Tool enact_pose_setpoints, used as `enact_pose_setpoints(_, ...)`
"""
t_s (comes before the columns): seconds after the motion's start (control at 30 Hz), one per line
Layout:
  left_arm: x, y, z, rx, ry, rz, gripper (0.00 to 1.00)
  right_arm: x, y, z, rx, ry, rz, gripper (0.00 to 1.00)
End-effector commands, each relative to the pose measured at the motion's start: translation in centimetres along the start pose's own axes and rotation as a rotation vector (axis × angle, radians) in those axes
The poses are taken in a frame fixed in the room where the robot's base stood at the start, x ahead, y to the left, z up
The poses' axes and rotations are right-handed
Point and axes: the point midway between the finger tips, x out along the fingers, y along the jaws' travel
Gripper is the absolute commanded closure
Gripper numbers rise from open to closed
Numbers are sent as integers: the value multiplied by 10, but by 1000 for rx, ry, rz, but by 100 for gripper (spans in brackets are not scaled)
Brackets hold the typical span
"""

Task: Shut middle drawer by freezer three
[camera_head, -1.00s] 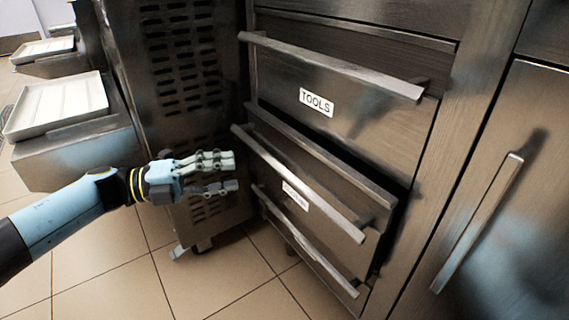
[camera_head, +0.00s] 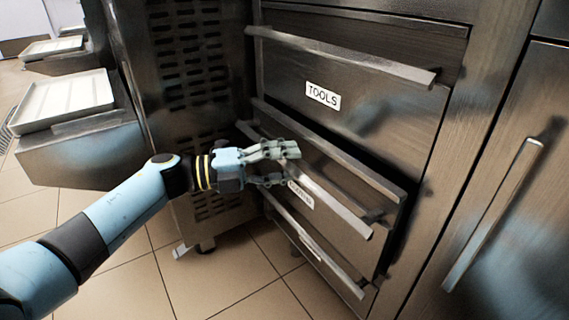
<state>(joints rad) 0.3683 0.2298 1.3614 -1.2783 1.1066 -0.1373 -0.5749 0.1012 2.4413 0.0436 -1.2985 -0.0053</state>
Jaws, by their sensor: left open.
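The middle drawer (camera_head: 357,214) stands a little way out from the cabinet front, with a dark gap along its right side. Its bar handle (camera_head: 335,204) runs slanting across its front, and its white label is partly hidden by my gripper. My left gripper (camera_head: 291,166) is at the left part of this handle, with its fingers apart, one above and one below the bar's line. I cannot tell whether it touches the handle. My right gripper is not in view.
Above is the drawer labelled TOOLS (camera_head: 323,95) with its bar handle (camera_head: 340,56). A lower drawer handle (camera_head: 315,247) runs below. A cabinet door handle (camera_head: 493,213) is at the right. A vented metal machine (camera_head: 190,60) and a white tray (camera_head: 62,100) stand left. Tiled floor is clear below.

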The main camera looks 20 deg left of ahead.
Motion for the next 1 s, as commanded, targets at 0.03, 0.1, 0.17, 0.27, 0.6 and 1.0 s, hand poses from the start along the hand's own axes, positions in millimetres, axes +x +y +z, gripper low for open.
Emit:
enact_pose_setpoints(0.03, 0, 0, 0, 0, 0, 0, 58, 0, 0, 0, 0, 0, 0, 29)
enact_pose_setpoints(0.1, 0, 0, 0, 0, 0, 0, 66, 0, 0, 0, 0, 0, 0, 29)
enact_pose_setpoints(0.17, 0, 0, 0, 0, 0, 0, 73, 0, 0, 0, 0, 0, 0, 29)
enact_pose_setpoints(0.27, 0, 0, 0, 0, 0, 0, 86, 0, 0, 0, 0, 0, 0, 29)
enact_pose_setpoints(0.6, 0, 1, 0, 0, 0, 1, 100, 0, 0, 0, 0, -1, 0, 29)
enact_pose_setpoints(1.0, 34, 2, 15, 0, -2, 0, 100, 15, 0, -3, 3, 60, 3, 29)
